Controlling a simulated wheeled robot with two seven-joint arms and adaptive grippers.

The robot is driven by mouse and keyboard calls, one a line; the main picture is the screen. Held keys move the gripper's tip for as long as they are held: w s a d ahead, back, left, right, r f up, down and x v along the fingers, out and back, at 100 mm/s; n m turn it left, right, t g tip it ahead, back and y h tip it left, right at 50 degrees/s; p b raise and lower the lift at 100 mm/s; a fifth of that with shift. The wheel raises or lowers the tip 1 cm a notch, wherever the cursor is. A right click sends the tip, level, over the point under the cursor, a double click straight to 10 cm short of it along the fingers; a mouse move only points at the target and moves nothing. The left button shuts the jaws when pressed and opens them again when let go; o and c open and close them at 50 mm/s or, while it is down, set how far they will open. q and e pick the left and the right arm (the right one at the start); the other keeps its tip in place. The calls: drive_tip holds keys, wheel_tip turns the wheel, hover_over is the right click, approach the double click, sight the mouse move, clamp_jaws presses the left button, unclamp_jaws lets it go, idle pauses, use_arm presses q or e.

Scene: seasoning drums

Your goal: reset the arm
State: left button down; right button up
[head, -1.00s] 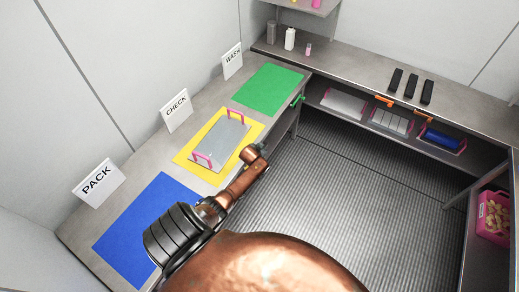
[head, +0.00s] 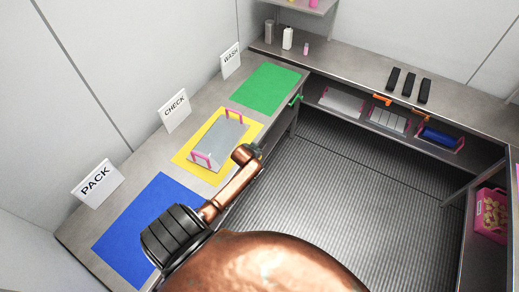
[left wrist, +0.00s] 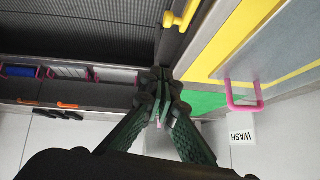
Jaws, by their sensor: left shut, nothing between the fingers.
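My left arm reaches up from the bottom of the head view, beside the table's front edge. My left gripper (left wrist: 160,82) shows in the left wrist view with its dark green fingers together and nothing between them. In the head view I cannot make out its fingers behind the copper arm links. A grey tray with pink handles (head: 220,140) lies on the yellow mat (head: 184,158). The tray's pink handle (left wrist: 232,98) also shows at the right of the left wrist view, apart from the gripper. My right gripper is in neither view.
The table carries a blue mat (head: 150,225), a green mat (head: 265,88) and PACK (head: 97,183), CHECK (head: 174,110) and WASH (head: 231,60) signs. A shelved counter (head: 345,65) holds bottles and black items. A pink bin (head: 491,213) sits right. The floor (head: 345,190) is clear.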

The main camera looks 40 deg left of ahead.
use_arm(q)
drive_tip(key=s+d+f+g+b, duration=0.1)
drive_tip(key=s+d+f+b, duration=0.2)
drive_tip(key=s+f, duration=0.7)
drive_tip(key=s+d+f+m+g+h+b, duration=0.1)
drive_tip(key=s+d+f+g+b, duration=0.25)
drive_tip(key=f, duration=1.15)
drive_tip(key=s+d+f+t+b, duration=0.15)
drive_tip(key=s+f+b, duration=0.25)
drive_tip(key=s+f, duration=0.65)
drive_tip(key=s+d+f+g+b, duration=0.1)
drive_tip(key=s+d+f+b, duration=0.1)
drive_tip(key=s+d+f, duration=0.2)
drive_tip(key=s+d+f+m+g+h+b, duration=0.1)
drive_tip(key=s+d+f+b, duration=0.2)
drive_tip(key=s+f, duration=0.7)
drive_tip(key=s+d+f+m+g+b, duration=0.1)
drive_tip(key=s+d+f, duration=0.4)
drive_tip(key=s, duration=0.9)
wheel_tip(320, 180, down, 2)
drive_tip(key=shift+s+d+f+g+h+b, duration=0.15)
drive_tip(key=shift+d+g+h+b, duration=0.2)
drive_tip(key=shift+b, duration=0.3)
